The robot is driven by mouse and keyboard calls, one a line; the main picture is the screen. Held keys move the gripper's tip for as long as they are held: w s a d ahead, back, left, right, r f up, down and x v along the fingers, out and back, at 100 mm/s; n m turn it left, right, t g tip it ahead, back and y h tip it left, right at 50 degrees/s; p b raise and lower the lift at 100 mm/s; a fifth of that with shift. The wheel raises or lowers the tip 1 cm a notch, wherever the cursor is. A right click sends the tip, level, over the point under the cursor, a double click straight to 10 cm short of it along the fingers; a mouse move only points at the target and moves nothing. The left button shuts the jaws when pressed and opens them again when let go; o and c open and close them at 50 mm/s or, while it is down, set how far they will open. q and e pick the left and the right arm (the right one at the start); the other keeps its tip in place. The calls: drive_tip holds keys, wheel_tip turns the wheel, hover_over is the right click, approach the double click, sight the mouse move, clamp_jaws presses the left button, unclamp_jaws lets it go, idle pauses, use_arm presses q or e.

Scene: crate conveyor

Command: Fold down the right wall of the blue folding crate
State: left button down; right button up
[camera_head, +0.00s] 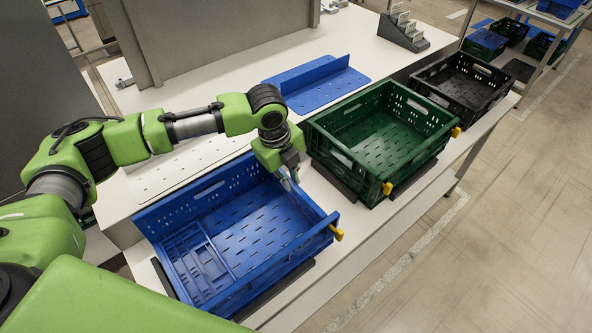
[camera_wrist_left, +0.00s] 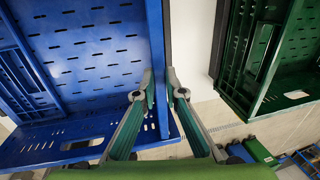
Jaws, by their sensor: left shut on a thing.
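The blue folding crate (camera_head: 205,192) stands at the front of the white table. Its back and front walls are upright. The left wall (camera_head: 195,262) lies folded down inside. The right wall (camera_head: 312,205) is upright, partly hidden by my gripper in the head view. My left gripper (camera_head: 290,177) reaches down onto this wall's top edge. In the left wrist view its two fingers (camera_wrist_left: 160,82) sit on either side of the right wall (camera_wrist_left: 155,40), shut on it. A yellow latch (camera_head: 337,234) shows at the front right corner. My right gripper is not in view.
A green crate (camera_head: 345,165) stands close to the right of the blue crate, with a narrow gap between. A black crate (camera_head: 500,75) is beyond it. A flat blue folded part (camera_head: 310,92) lies behind. A grey panel (camera_head: 200,40) stands at the back left.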

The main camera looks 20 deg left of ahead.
use_arm(q)
drive_tip(key=s+a+f+t+h, duration=0.2)
drive_tip(key=s+a, duration=0.1)
drive_tip(key=s, duration=0.2)
drive_tip(key=shift+f+t+p, duration=0.25)
drive_tip(key=shift+t+p, duration=0.1)
drive_tip(key=shift+t, duration=0.05)
drive_tip(key=shift+a+f, duration=0.1)
drive_tip(key=shift+a, duration=0.05)
